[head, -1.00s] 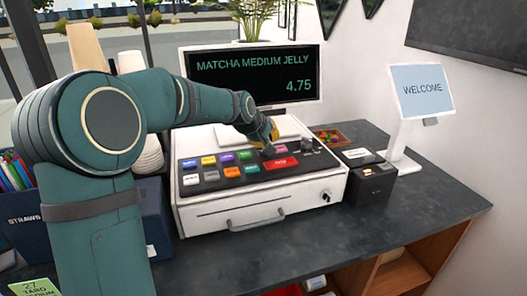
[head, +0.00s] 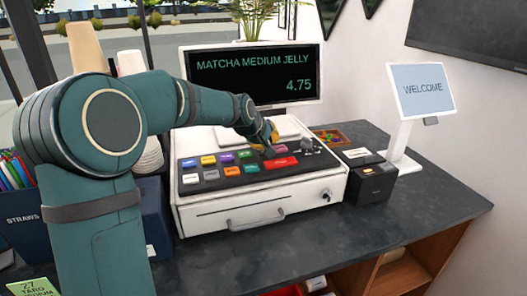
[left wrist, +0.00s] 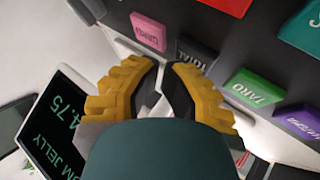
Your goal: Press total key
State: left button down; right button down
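The register (head: 260,205) has a sloped black panel of coloured keys. In the left wrist view, the dark total key (left wrist: 196,52) is upside down, between the pink key (left wrist: 148,32) and the green key (left wrist: 255,88). My left gripper (left wrist: 168,66), with yellow fingers and dark pads, has its tips drawn close together with a narrow gap and nothing held. The tips are at the near edge of the total key in that view; I cannot tell whether they touch. In the head view, the left gripper (head: 268,142) hides most of that key. My right gripper is not in view.
The screen (head: 252,75) behind the keys reads MATCHA MEDIUM JELLY 4.75. A black box (head: 370,180) and the white WELCOME stand (head: 422,92) are to the right. The straw box (head: 22,222) is at left. The counter's right front is clear.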

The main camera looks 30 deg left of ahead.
pick_arm(q)
jog(key=shift+f+b, duration=0.35)
jog(key=shift+f, duration=0.15)
dwell(0.4)
jog(key=shift+r, duration=0.2)
jog(key=shift+r+p, duration=0.75)
jog(key=shift+p, duration=0.05)
notch_tip(320, 180, up, 5)
jog(key=p, duration=0.4)
dwell(0.9)
